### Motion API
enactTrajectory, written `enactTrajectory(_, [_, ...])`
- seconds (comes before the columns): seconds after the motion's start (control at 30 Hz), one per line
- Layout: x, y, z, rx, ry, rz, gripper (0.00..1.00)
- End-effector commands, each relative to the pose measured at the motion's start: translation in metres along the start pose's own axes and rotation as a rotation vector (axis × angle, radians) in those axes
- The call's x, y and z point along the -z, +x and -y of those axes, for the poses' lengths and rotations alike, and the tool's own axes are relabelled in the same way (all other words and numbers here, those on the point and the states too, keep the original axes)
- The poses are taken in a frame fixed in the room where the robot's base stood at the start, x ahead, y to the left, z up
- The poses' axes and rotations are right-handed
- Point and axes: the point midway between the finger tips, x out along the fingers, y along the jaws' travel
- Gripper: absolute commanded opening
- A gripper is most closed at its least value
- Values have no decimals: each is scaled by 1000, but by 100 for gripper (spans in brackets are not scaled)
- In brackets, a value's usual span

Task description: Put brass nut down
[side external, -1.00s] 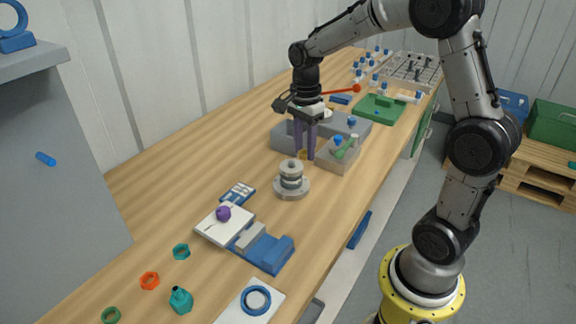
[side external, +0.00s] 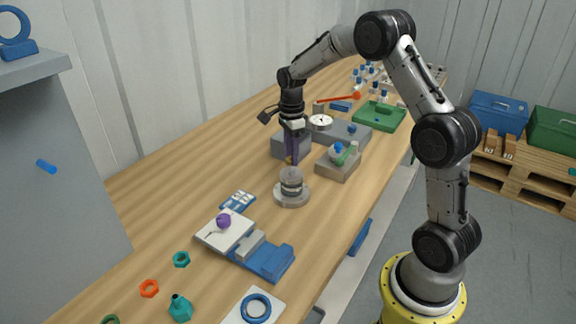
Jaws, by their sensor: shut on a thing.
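The grey stack (side external: 291,187) has a wide round base, a dark band and a rounded top, and stands upright on the wooden bench (side external: 160,205). I cannot tell whether the fingertips touch the stack.
Right of the gripper is a grey tray (side external: 338,171) with blue and green parts. Behind stand a grey block (side external: 290,144), a white dial (side external: 320,122) and a green case (side external: 381,115). In front are a blue fixture (side external: 268,259) and a purple knob (side external: 223,220). The bench's left side is clear.

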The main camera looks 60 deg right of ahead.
Motion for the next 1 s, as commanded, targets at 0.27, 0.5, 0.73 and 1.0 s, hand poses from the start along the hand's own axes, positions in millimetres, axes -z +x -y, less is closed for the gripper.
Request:
enactTrajectory(0.27, [-2, 17, 14, 0, 0, 0, 0])
enactTrajectory(0.5, [-2, 46, 15, -2, 0, 0, 0])
enactTrajectory(0.73, [-2, 48, 15, 1, 0, 0, 0])
enactTrajectory(1.0, [-2, 51, 15, 0, 0, 0, 54])
